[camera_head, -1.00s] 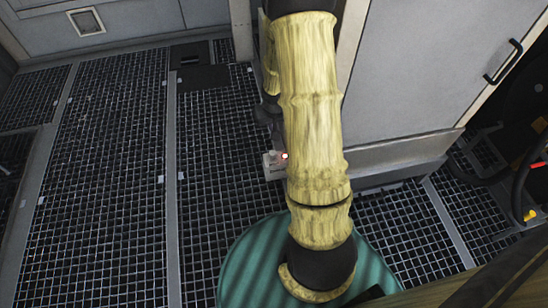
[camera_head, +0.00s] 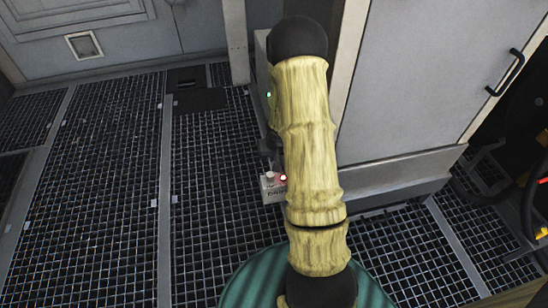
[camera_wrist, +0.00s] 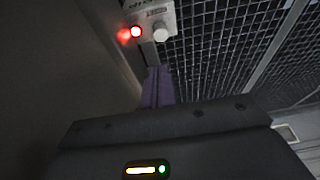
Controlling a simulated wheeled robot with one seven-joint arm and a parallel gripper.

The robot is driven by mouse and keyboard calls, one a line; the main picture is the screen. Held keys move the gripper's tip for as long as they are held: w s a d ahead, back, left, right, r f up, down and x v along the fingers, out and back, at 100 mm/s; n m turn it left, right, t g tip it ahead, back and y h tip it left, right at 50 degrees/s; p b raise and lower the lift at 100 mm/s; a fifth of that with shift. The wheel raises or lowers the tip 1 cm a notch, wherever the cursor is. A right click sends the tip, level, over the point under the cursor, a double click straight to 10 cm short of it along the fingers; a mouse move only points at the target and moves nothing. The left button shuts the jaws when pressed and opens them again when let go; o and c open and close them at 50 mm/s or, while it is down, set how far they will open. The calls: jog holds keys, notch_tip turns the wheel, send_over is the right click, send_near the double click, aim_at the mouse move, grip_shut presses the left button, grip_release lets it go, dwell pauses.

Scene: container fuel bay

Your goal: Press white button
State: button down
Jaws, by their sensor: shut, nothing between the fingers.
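The white button (camera_wrist: 160,33) is a small round knob on a pale control box (camera_wrist: 155,11) near the top of the wrist view. A red lit button (camera_wrist: 136,31) sits just left of it. In the head view the box (camera_head: 268,197) is low beside the grey cabinet, with the white button (camera_head: 269,175) partly by my arm. My gripper (camera_wrist: 153,62) is shut and empty, its purplish fingers pointing toward the box, with the tips just below the buttons in the wrist view. I cannot tell whether they touch it. In the head view my arm hides much of the gripper.
A grey cabinet door (camera_head: 430,80) with a black handle (camera_head: 504,72) stands at the right. Black grated floor (camera_head: 105,190) is clear to the left. Dark hoses (camera_head: 530,200) hang at the far right.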

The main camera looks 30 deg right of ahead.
jog(key=b, duration=0.5)
send_over(271, 173)
jog(key=s, duration=0.1)
notch_tip(271, 173, down, 7)
jog(key=shift+s+f, duration=0.1)
jog(key=shift+f, duration=0.1)
jog(key=shift+a+f+b, duration=0.2)
jog(key=shift+f+b, duration=1.1)
jog(key=shift+f, duration=0.1)
jog(key=shift+d+p, duration=0.15)
jog(key=shift+p, duration=0.15)
